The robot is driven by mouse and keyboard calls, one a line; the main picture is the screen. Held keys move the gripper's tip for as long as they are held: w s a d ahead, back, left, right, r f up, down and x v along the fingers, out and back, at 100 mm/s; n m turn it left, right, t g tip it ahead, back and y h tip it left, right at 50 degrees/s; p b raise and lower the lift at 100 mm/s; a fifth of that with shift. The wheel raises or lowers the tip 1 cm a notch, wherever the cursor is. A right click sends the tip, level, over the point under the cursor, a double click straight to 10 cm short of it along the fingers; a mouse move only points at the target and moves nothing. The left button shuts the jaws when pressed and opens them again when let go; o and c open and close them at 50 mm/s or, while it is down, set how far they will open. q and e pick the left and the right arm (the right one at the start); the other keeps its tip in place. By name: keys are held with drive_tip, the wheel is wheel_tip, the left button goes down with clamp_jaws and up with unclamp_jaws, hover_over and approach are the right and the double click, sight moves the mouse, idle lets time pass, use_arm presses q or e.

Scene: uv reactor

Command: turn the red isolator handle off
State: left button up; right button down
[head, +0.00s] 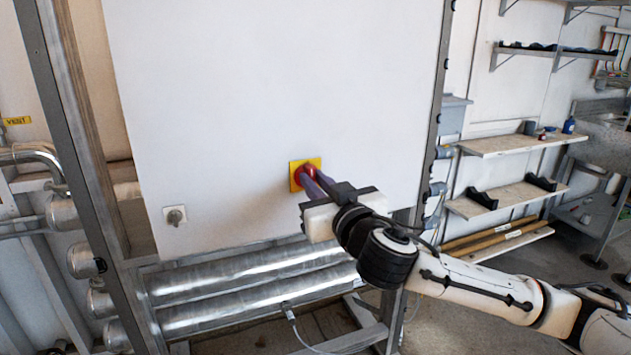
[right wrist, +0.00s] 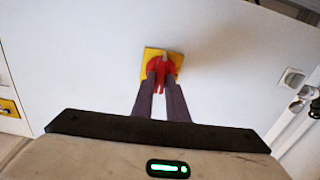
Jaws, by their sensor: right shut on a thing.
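The red isolator handle (head: 299,178) sits on a yellow square plate (head: 293,165) on the front of a white cabinet panel (head: 230,90). In the right wrist view the red handle (right wrist: 159,90) shows between my fingers, in front of the yellow plate (right wrist: 176,56). My right gripper (head: 310,173) reaches in from the right and is shut on the handle; its fingertips (right wrist: 161,78) cover part of it. The handle's exact angle is hard to tell behind the fingers. My left gripper is not in view.
A small grey key switch (head: 174,216) is on the panel's lower left. Shiny metal pipes (head: 240,290) run below the panel. A metal frame post (head: 75,110) stands at left. Wooden shelves (head: 510,144) stand at the right, behind my right arm.

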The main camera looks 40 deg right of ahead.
use_arm(q)
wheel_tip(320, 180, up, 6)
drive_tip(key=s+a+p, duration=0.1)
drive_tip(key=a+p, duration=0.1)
drive_tip(key=p, duration=0.8)
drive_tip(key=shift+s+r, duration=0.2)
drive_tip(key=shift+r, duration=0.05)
use_arm(e)
drive_tip(key=shift+w+a+f+n, duration=0.1)
drive_tip(key=shift+n, duration=2.75)
drive_tip(key=shift+s+a+f+n, duration=0.1)
drive_tip(key=shift+a+n, duration=0.05)
drive_tip(key=shift+n, duration=2.75)
drive_tip(key=shift+w+a+f+n, duration=0.1)
drive_tip(key=shift+n, duration=2.75)
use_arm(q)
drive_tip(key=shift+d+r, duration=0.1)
use_arm(e)
drive_tip(key=c, duration=1.7)
unclamp_jaws()
drive_tip(key=shift+c, duration=0.2)
drive_tip(key=shift+f, duration=0.1)
drive_tip(key=shift+f, duration=0.1)
